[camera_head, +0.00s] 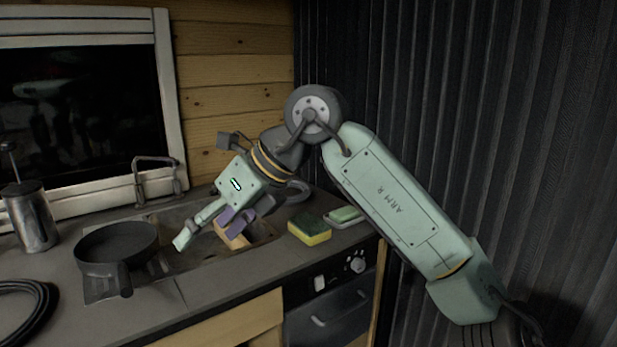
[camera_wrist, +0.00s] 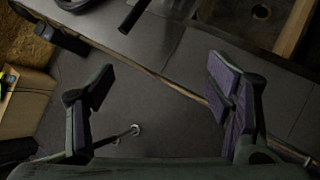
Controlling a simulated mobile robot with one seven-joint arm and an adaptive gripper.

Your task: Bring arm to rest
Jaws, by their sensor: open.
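My arm reaches in from the right in the head view, bent at a raised elbow, with its forearm slanting down to the left. My gripper (camera_head: 209,232) is open and empty above the counter (camera_head: 190,295), between the black pan (camera_head: 118,245) and the sponge (camera_head: 309,229). In the wrist view, the two purple-padded fingers of my gripper (camera_wrist: 158,86) stand wide apart with nothing between them. The counter's front edge and the dark floor lie beyond them. Part of the sink area is hidden behind my gripper.
A metal press pot (camera_head: 32,217) and a coiled black cable (camera_head: 22,310) are at the left. A tap (camera_head: 157,184) stands behind the sink. A soap dish (camera_head: 347,218) is right of the sponge. A corrugated dark wall (camera_head: 470,120) stands behind my arm.

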